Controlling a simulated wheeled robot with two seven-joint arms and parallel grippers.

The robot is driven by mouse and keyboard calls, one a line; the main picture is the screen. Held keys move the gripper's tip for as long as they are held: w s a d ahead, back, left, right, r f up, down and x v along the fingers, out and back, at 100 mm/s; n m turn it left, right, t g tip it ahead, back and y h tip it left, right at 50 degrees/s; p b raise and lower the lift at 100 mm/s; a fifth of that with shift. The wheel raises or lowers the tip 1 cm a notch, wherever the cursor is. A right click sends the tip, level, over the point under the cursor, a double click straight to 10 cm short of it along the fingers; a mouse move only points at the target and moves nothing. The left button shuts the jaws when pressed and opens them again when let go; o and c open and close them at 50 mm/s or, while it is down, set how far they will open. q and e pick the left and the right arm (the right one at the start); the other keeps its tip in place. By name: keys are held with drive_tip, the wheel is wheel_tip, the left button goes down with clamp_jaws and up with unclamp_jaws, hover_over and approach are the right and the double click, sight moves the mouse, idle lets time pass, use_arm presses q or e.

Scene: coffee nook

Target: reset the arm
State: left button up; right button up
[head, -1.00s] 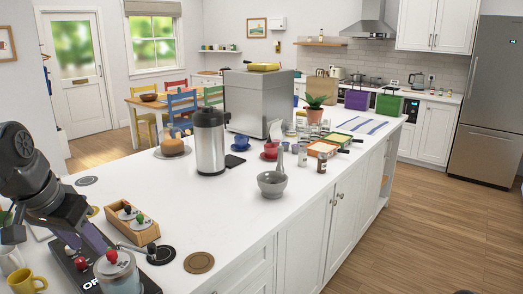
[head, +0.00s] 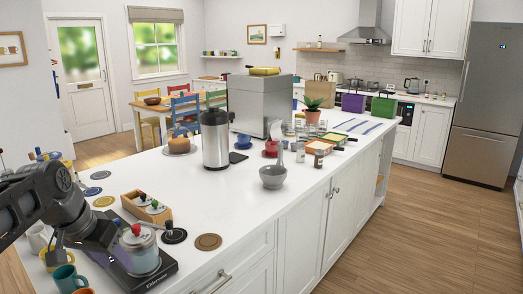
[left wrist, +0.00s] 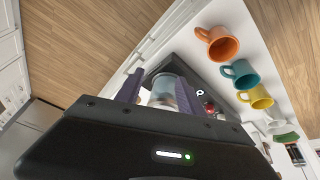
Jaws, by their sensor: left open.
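My left arm comes in from the left in the head view, and its gripper (head: 110,243) is low over the near left end of the white island. In the left wrist view its two purple fingers (left wrist: 158,88) stand apart. A glass jar (left wrist: 168,90) shows beyond and between them, and I cannot tell whether they touch it. In the head view the jar (head: 144,254) has a red-knobbed lid and stands on a black appliance (head: 163,272), close beside the gripper. My right gripper is in neither view.
Orange (left wrist: 222,44), teal (left wrist: 240,74) and yellow (left wrist: 257,97) mugs stand near the gripper. A wooden box (head: 146,205) with lidded jars, dark and brown coasters (head: 208,242), and a steel urn (head: 215,140) are on the island. The counter's middle front is clear.

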use_arm(q)
drive_tip(key=d+f+g+h, duration=0.1)
drive_tip(key=d+f, duration=0.5)
drive_tip(key=f, duration=0.5)
drive_tip(key=d+f+h, duration=0.1)
drive_tip(key=d+f, duration=0.4)
drive_tip(key=f, duration=0.5)
drive_tip(key=d+f+g+h, duration=0.1)
drive_tip(key=d+f, duration=0.5)
drive_tip(key=f, duration=0.5)
drive_tip(key=s+d+f+n, duration=0.1)
drive_tip(key=s+d+f, duration=0.4)
drive_tip(key=s+f, duration=0.3)
drive_tip(key=s+d+f+n+g, duration=0.1)
drive_tip(key=s+d+f, duration=0.4)
drive_tip(key=s, duration=0.8)
wheel_tip(320, 180, down, 4)
drive_tip(key=shift+s+d+r+n+g, duration=0.15)
drive_tip(key=shift+s+d+n+g, duration=0.15)
drive_tip(key=shift+d+n, duration=0.1)
drive_tip(key=shift+a, duration=0.2)
